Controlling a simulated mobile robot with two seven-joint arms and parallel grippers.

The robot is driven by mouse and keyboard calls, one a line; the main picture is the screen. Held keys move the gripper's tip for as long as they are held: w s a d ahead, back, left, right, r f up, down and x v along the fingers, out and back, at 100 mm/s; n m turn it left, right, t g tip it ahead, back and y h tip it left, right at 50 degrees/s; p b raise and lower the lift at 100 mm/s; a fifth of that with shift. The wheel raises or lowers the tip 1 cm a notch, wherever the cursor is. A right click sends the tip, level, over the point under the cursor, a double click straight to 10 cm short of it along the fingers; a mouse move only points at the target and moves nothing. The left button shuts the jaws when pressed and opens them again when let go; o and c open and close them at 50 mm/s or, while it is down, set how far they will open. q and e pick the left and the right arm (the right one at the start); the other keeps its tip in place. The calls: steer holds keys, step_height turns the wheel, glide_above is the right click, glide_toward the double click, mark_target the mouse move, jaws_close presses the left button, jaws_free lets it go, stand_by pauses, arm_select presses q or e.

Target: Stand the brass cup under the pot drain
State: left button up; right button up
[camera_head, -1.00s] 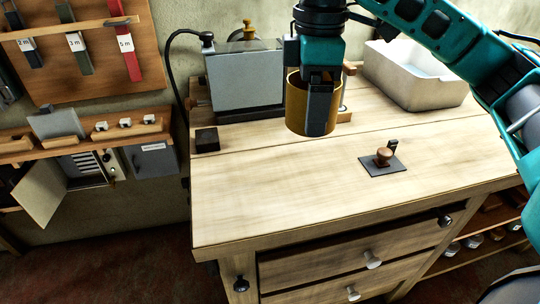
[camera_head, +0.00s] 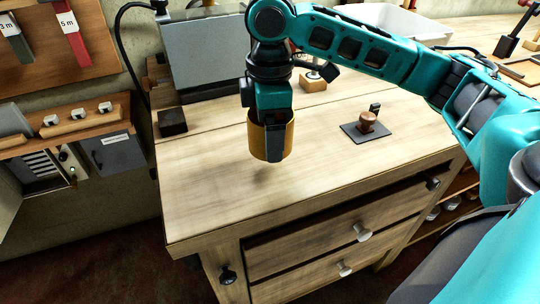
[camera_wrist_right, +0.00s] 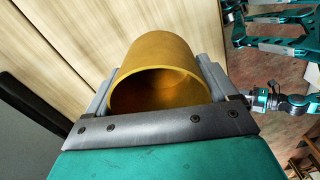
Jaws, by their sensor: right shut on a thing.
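The brass cup (camera_head: 272,140) is in my right gripper (camera_head: 274,148), which is shut on it with fingers on opposite sides of its wall. The cup is upright, apparently a little above the bench top, with a soft shadow below it. The right wrist view looks into the hollow cup (camera_wrist_right: 160,65) between the fingers. A grey metal tank (camera_head: 210,60) stands at the back of the bench, behind the cup; it may be the pot. My right arm hides part of its right side, and I cannot make out a drain. My left gripper is not in view.
A dark plate (camera_head: 362,132) with a brown-knobbed tool lies right of the cup. A small block with a metal fitting (camera_head: 313,80) stands behind. A black block (camera_head: 172,122) sits at the left, a white basin (camera_head: 385,18) at the back right. The bench (camera_head: 205,185) front is clear.

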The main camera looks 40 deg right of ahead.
mark_target(270, 167)
step_height(270, 167, down, 5)
steer(key=shift+f+b, duration=0.1)
steer(key=shift+b, duration=0.45)
steer(key=o, duration=0.9)
steer(key=shift+c, duration=0.2)
steer(key=shift+o, duration=1.1)
